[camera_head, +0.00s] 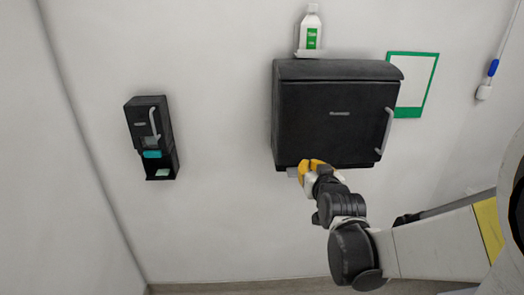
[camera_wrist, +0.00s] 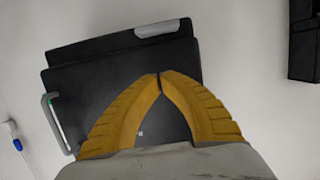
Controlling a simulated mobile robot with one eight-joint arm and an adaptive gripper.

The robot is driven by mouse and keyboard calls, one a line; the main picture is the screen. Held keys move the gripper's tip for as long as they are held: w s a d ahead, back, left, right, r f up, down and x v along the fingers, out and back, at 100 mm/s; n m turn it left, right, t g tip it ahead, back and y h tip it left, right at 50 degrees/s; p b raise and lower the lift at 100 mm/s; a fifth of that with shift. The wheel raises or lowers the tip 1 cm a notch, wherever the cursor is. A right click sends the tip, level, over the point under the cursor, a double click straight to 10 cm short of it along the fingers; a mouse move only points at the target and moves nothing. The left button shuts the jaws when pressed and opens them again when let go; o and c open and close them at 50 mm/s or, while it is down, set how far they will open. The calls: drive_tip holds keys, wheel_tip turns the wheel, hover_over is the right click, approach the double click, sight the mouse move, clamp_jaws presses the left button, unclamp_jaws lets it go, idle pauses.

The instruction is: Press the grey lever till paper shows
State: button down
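The large black dispenser (camera_head: 330,105) hangs on the white wall. A grey lever (camera_head: 292,172) sticks out under its lower left edge, partly beside my gripper. In the wrist view, which sees the dispenser (camera_wrist: 100,90) upside down, the grey lever (camera_wrist: 170,30) lies at the top, beyond my fingertips. My gripper (camera_head: 311,165) is at the dispenser's lower edge, just right of the lever. In the wrist view my gripper's yellow fingers (camera_wrist: 158,75) meet at the tips, with nothing seen between them. Contact with the lever cannot be told.
A curved grey handle (camera_head: 387,130) is on the dispenser's right side. A white bottle (camera_head: 311,28) stands above it. A smaller black dispenser (camera_head: 150,125) hangs to the left. A green-framed sheet (camera_head: 418,75) and a blue-and-white wall device (camera_head: 488,78) are at right. Wall between the dispensers is clear.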

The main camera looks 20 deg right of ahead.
sight(303, 157)
drive_tip(key=x, duration=0.2)
drive_tip(key=b+x, duration=0.1)
drive_tip(key=x, duration=0.2)
drive_tip(key=b+x, duration=0.1)
drive_tip(key=x, duration=0.1)
drive_tip(key=shift+w+f, duration=0.15)
drive_tip(key=shift+f, duration=0.15)
wheel_tip(303, 157, down, 3)
drive_tip(key=shift+r+b, duration=0.25)
drive_tip(key=shift+b, duration=0.35)
drive_tip(key=shift+s+f, duration=0.2)
drive_tip(key=shift+f, duration=0.25)
wheel_tip(303, 157, down, 2)
drive_tip(key=shift+f+b, duration=0.15)
drive_tip(key=shift+b, duration=1)
wheel_tip(303, 157, up, 4)
drive_tip(key=p, duration=0.3)
drive_tip(key=shift+w, duration=0.1)
drive_tip(key=p+v, duration=0.3)
drive_tip(key=v, duration=0.7)
